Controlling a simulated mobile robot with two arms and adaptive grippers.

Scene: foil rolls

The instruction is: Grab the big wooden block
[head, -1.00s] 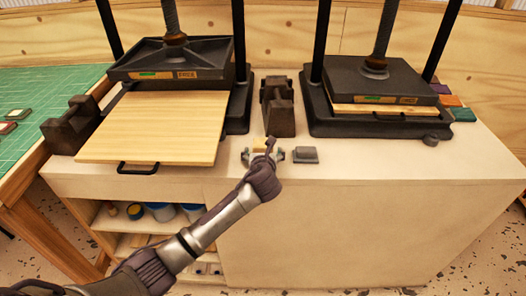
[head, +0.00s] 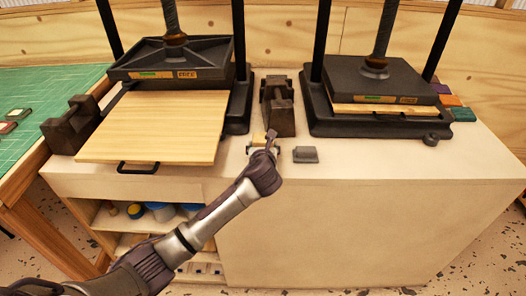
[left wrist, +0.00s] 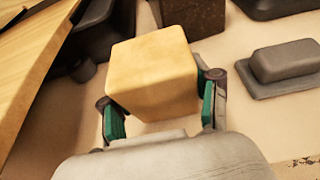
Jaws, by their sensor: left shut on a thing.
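The big wooden block (left wrist: 153,72) is a pale, roughly cubic block in the left wrist view. It sits between the two green-padded fingers of my left gripper (left wrist: 160,112), which is shut on it. In the head view the block (head: 258,138) shows as a small tan patch beyond my left gripper (head: 263,150), just in front of the dark notched block. My left wrist hides part of it there. I cannot tell whether its underside touches the bench. My right gripper is not in view.
A grey lidded piece (head: 306,154) lies just right of the gripper. A dark notched block (head: 278,106) stands behind it. A press with a pulled-out wooden board (head: 155,128) is at left, another press (head: 375,85) at right. The bench front right is clear.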

